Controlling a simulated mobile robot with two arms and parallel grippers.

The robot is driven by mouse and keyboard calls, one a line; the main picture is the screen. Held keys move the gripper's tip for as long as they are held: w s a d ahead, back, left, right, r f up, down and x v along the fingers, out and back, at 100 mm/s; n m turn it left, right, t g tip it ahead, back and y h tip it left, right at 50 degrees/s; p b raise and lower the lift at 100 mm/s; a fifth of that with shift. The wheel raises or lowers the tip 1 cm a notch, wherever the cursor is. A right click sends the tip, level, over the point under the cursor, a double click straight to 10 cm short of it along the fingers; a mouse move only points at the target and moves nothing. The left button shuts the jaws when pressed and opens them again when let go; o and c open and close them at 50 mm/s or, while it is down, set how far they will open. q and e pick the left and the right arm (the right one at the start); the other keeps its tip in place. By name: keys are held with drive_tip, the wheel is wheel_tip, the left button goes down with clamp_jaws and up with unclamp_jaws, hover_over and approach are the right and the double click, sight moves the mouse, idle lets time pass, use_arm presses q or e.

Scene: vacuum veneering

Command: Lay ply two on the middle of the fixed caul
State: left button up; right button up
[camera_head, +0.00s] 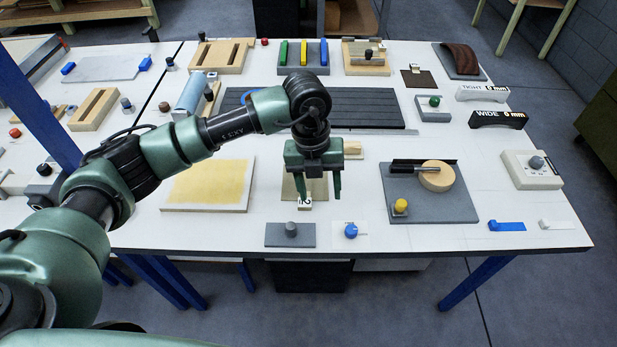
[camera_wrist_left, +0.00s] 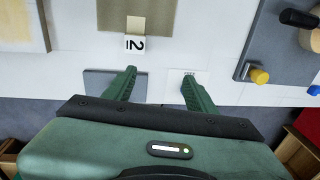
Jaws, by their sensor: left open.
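Ply two is a tan sheet (camera_head: 290,187) on the white table, with a white tab marked 2 at its near edge. The sheet (camera_wrist_left: 137,15) and tab show upper left of centre in the left wrist view. My left gripper (camera_head: 317,197) is open and points down, with nothing between its fingers; it hides part of the sheet in the head view. In the left wrist view the fingers (camera_wrist_left: 160,72) are apart, nearer the table's front edge than the tab. A pale board with a yellowish middle (camera_head: 208,183) lies left of the sheet; I cannot tell whether it is the fixed caul. My right gripper is not in view.
A black ribbed panel (camera_head: 365,110) lies behind the gripper. A grey plate (camera_head: 455,207) with a wooden disc and yellow knob is at right. A grey block with a knob (camera_head: 290,240) and a blue knob (camera_head: 351,231) sit at the front edge.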

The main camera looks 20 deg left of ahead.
sight(305, 206)
use_arm(q)
drive_tip(key=a, duration=0.1)
drive_tip(key=a+y, duration=0.1)
drive_tip(key=w+a, duration=0.1)
drive_tip(key=shift+a+f+n+y+p, duration=0.3)
drive_tip(key=shift+y+p, duration=0.05)
drive_tip(key=shift+y, duration=0.05)
drive_tip(key=f+p, duration=0.2)
drive_tip(key=f, duration=0.1)
drive_tip(key=f+p, duration=0.1)
drive_tip(key=f, duration=0.1)
drive_tip(key=shift+s+f, duration=0.15)
drive_tip(key=shift+s, duration=0.2)
drive_tip(key=shift+f, duration=0.5)
clamp_jaws()
